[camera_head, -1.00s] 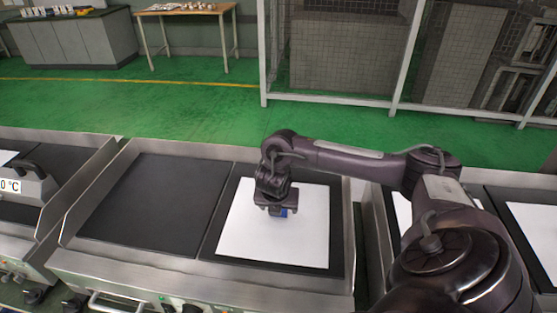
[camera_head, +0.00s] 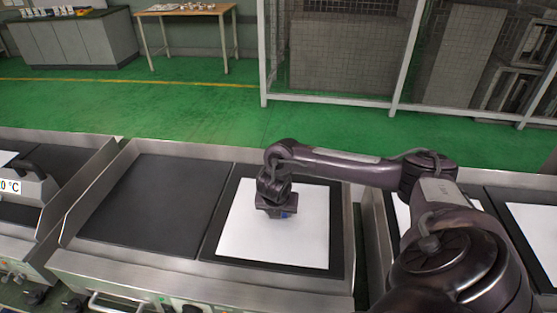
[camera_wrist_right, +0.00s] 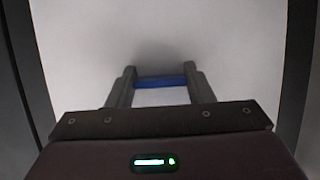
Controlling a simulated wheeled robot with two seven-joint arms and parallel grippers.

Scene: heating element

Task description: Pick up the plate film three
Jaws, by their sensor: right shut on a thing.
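The plate film is a white sheet (camera_head: 270,240) lying flat on the dark right-hand plate of the middle heating station in the head view. It fills most of the right wrist view (camera_wrist_right: 230,50). My right gripper (camera_head: 278,214) is over the middle of the sheet, pointing down. In the right wrist view the fingers of my right gripper (camera_wrist_right: 160,84) stand either side of a blue bar-like piece (camera_wrist_right: 160,82), shut on it, against the sheet. Whether that piece is joined to the sheet cannot be told. My left gripper is not in view.
The left dark plate (camera_head: 155,205) of the same station is bare. A raised metal rim (camera_head: 340,210) surrounds it. Another station with a white sheet (camera_head: 535,232) stands at the right. A handled device (camera_head: 28,180) stands at the left.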

